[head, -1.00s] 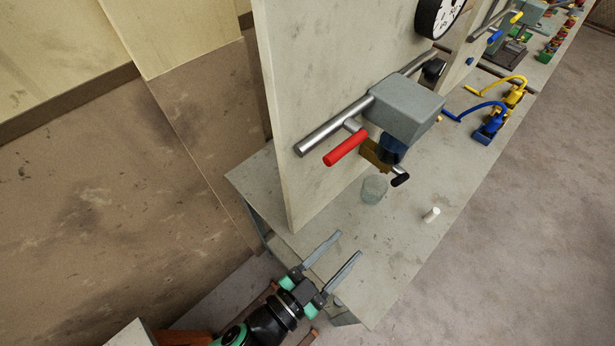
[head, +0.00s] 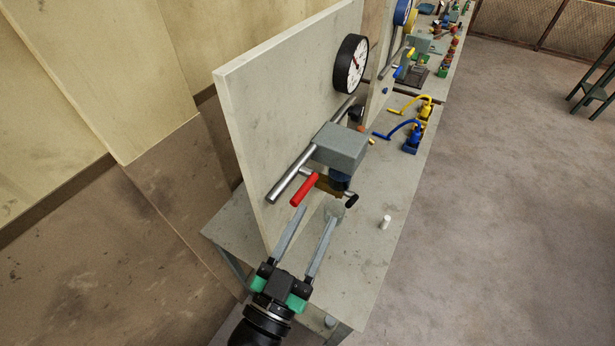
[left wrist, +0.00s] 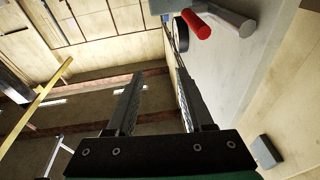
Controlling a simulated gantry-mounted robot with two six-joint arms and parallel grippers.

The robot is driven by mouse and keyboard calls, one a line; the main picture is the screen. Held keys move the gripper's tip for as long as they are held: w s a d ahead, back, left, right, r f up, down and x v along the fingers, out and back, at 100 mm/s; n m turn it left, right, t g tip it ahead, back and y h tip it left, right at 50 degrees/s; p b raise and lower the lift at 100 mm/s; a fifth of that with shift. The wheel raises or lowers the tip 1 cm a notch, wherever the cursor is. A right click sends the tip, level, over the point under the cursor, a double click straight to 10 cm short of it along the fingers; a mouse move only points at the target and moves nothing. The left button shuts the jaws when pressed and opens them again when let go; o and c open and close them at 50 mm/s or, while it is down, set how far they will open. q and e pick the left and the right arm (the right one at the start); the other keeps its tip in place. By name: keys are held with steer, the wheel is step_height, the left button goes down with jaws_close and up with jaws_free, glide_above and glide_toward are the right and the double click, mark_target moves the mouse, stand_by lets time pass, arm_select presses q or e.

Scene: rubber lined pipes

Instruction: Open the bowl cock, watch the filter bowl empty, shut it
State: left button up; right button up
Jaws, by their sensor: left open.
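The grey filter housing (head: 342,147) is on the upright panel in the head view. A red lever (head: 305,189) is at the left; a red handle (left wrist: 197,22) also shows in the left wrist view. A clear cup (head: 337,208) stands below, partly hidden by a finger. My left gripper (head: 319,213) is open and empty, its fingertips just below the red lever in the picture. It also shows in the left wrist view (left wrist: 160,76).
The pale panel (head: 245,130) stands upright on the bench (head: 350,270). A metal pipe (head: 285,185) runs along it, with a round gauge (head: 351,64) above. A white cylinder (head: 384,222) stands to the right. Blue (head: 411,140) and yellow fittings are farther back.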

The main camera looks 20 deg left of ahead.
arm_select(q)
step_height(320, 180, up, 7)
steer(key=w+a+p, duration=0.1)
steer(key=p, duration=0.1)
steer(key=shift+r+n+t, duration=0.15)
steer(key=shift+n+t, duration=0.25)
